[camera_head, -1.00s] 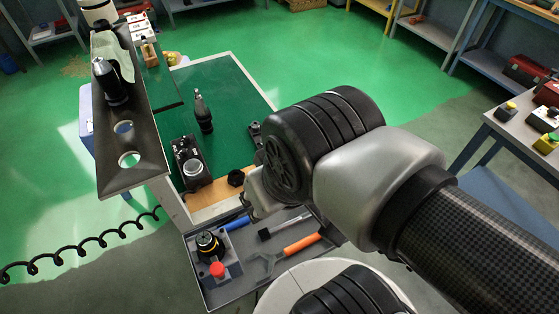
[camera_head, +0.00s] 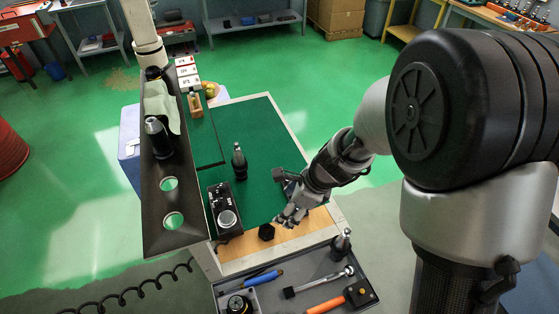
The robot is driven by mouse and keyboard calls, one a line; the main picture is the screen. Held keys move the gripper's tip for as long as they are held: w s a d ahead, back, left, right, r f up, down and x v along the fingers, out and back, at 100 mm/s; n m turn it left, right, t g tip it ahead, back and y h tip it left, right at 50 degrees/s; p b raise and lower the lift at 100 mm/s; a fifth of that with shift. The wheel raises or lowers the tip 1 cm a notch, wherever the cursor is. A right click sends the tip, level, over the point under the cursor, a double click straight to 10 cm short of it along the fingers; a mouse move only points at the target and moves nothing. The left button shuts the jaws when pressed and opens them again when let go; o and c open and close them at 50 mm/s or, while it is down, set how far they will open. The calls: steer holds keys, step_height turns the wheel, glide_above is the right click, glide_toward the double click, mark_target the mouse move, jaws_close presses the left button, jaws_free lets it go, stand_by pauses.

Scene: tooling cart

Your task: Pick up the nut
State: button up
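The nut (camera_head: 266,232) looks like a small black piece on the wooden strip (camera_head: 290,232) at the near edge of the green cart top (camera_head: 262,140). My gripper (camera_head: 285,220) reaches in from the right with its silver fingers pointing down and left. Its fingertips are close to the nut, just to its upper right in the picture. A small gap shows between them and the nut, and the nut is not held. The fingers are too small in view to tell how far they are apart.
A black tool holder (camera_head: 239,160) stands upright on the green top. A black device with a silver dial (camera_head: 225,208) is left of the nut. A grey tray (camera_head: 322,268) with tools lies in front. A dark rack with holes (camera_head: 168,205) runs along the left.

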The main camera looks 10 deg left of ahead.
steer(key=m+b, duration=0.1)
steer(key=b, duration=0.4)
glide_above(267, 230)
steer(key=d, duration=0.2)
step_height(267, 230, down, 13)
steer(key=shift+s+f, duration=0.15)
steer(key=x, duration=0.1)
steer(key=b+x, duration=0.1)
steer(key=x, duration=0.1)
steer(key=b+x, duration=0.1)
steer(key=x, duration=0.1)
steer(key=shift+s+d+f, duration=0.1)
steer(key=shift+d+f, duration=0.05)
steer(key=c, duration=1.3)
